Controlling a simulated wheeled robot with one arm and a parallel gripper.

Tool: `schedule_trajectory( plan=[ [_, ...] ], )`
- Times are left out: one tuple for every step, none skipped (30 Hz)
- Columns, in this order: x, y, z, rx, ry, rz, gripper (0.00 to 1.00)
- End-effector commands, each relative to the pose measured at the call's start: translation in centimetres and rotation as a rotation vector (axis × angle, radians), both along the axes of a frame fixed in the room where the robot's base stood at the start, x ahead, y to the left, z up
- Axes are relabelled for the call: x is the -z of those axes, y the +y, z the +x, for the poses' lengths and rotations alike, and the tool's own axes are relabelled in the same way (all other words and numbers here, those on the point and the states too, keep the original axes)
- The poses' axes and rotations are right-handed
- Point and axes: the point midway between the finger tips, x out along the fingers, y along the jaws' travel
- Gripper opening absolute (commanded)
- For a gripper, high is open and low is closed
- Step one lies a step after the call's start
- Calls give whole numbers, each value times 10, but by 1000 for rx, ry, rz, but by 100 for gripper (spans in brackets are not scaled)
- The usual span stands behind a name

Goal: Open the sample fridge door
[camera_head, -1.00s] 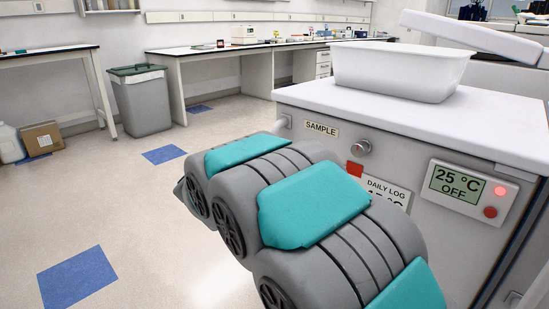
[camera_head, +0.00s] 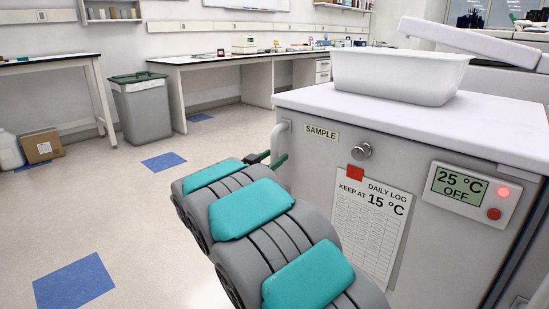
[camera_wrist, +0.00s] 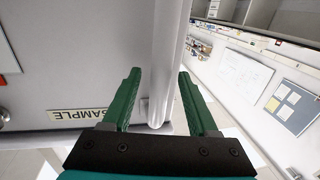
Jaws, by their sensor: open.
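The sample fridge (camera_head: 310,170) is a grey cabinet with a "SAMPLE" label (camera_head: 321,133) and a round lock (camera_head: 362,151). Its door looks shut. A vertical bar handle (camera_head: 279,141) is at the left edge of its front. My gripper (camera_head: 268,158) is at the handle, partly hidden behind my arm in the head view. In the wrist view my gripper (camera_wrist: 160,95) has its green fingers open, one on each side of the silver handle (camera_wrist: 164,65). I cannot tell whether either finger touches it.
A white tub (camera_head: 398,76) stands on the fridge top. A panel (camera_head: 468,193) on the front reads 25 °C, OFF. A log sheet (camera_head: 372,225) says keep at 15 °C. A grey bin (camera_head: 143,108) and benches stand behind.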

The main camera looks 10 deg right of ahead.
Motion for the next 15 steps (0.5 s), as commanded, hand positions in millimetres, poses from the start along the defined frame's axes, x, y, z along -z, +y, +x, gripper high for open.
schedule_trajectory(
  plan=[
    [0,-3,3,1,-1,-1,59],
    [0,-4,4,1,-1,-1,59],
    [0,-5,5,1,-1,0,59],
    [0,-6,6,1,-1,0,59],
    [0,-7,7,1,-1,0,59],
    [0,-7,7,1,-1,0,59],
    [0,-7,7,0,-1,0,59],
    [0,-7,7,0,-1,0,59],
    [0,-7,7,0,-1,0,59],
    [0,-7,7,0,-1,0,59],
    [0,-7,7,0,-1,0,59],
    [0,-7,7,0,-1,0,59],
    [0,-7,7,0,-1,0,57],
    [0,-7,7,0,-1,0,54],
    [0,-7,7,0,-1,0,49]
  ],
)
